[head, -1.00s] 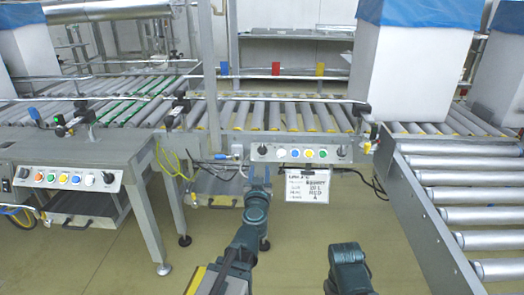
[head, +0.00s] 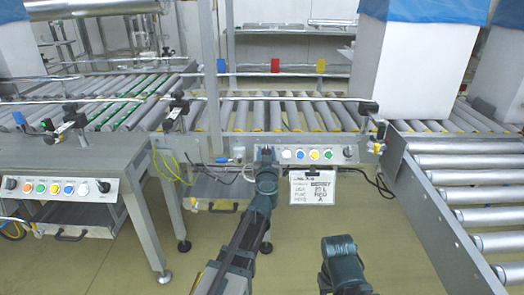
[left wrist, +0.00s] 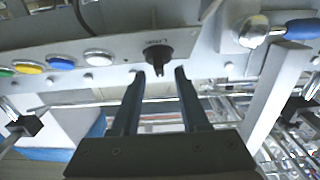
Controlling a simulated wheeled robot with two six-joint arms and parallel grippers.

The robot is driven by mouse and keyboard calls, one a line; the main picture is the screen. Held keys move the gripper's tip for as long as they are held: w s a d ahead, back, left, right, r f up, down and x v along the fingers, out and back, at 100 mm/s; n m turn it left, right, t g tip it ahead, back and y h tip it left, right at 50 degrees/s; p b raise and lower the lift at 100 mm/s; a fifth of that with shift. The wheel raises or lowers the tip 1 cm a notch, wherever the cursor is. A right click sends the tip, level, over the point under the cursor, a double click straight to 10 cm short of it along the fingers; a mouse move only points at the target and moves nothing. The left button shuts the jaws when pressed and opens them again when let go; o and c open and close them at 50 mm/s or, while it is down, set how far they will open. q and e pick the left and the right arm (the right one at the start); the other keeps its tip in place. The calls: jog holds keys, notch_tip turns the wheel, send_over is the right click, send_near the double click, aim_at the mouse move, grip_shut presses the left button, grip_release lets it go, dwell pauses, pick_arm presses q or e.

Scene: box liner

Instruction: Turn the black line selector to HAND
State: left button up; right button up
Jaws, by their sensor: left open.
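The black selector (left wrist: 158,55) is a knob on the grey panel's face. In the left wrist view it stands just beyond and between the fingertips of my left gripper (left wrist: 160,72), with a gap on both sides. Its pointed end is toward the bottom of that view, and small lettering by it is too blurred to read. In the head view my left gripper (head: 265,154) is open in front of the left end of the middle control panel (head: 333,155) and hides this knob. Of my right arm only a link shows; its gripper is out of view.
White, blue and yellow buttons (head: 314,155) and another black knob (head: 347,152) sit on the same panel. A written card (head: 312,187) hangs below. A second panel (head: 62,188) is at left. A blue-handled lever (left wrist: 300,28) is close beside the knob.

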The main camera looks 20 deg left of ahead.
pick_arm(q)
jog(key=shift+w, duration=0.1)
grip_shut()
